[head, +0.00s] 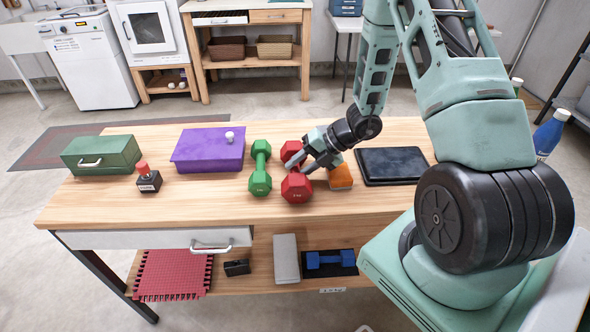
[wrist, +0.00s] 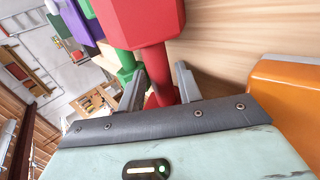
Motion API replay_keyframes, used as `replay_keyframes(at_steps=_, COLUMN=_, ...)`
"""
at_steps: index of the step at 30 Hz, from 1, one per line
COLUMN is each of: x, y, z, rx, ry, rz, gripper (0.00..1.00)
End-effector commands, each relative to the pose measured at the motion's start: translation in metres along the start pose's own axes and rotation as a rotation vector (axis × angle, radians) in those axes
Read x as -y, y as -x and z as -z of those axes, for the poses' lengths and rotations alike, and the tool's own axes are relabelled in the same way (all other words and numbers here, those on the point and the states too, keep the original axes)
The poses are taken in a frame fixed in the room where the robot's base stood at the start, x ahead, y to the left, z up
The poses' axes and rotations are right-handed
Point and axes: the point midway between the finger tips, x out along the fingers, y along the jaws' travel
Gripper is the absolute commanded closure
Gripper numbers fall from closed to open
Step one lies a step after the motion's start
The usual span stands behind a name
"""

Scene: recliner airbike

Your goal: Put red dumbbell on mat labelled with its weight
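The red dumbbell (head: 297,188) lies on the wooden table, one end toward the front edge, with small pale marking I cannot read. My gripper (head: 306,165) is at its handle from the right. In the wrist view, the fingers of my gripper (wrist: 160,82) stand on either side of the red handle (wrist: 156,68), with gaps visible, so it looks open around the handle. A dark mat (head: 330,269) with a blue dumbbell (head: 330,259) is on the lower shelf, above a small white label (head: 332,290) too small to read.
A green dumbbell (head: 260,168) lies close left of the red one. An orange object (head: 340,177) and a black flat tray (head: 392,165) are to the right. A purple box (head: 208,150) and green box (head: 102,155) stand left.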

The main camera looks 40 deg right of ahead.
Motion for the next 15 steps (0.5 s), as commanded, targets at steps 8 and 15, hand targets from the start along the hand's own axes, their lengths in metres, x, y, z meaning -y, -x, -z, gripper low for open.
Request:
replay_keyframes(at_steps=8, x=0.0001, y=0.0005, z=-0.0002, rx=0.000, ry=0.000, rz=0.000, gripper=0.99)
replay_keyframes(at_steps=15, x=0.0001, y=0.0008, z=-0.0001, rx=0.000, ry=0.000, rz=0.000, gripper=1.00)
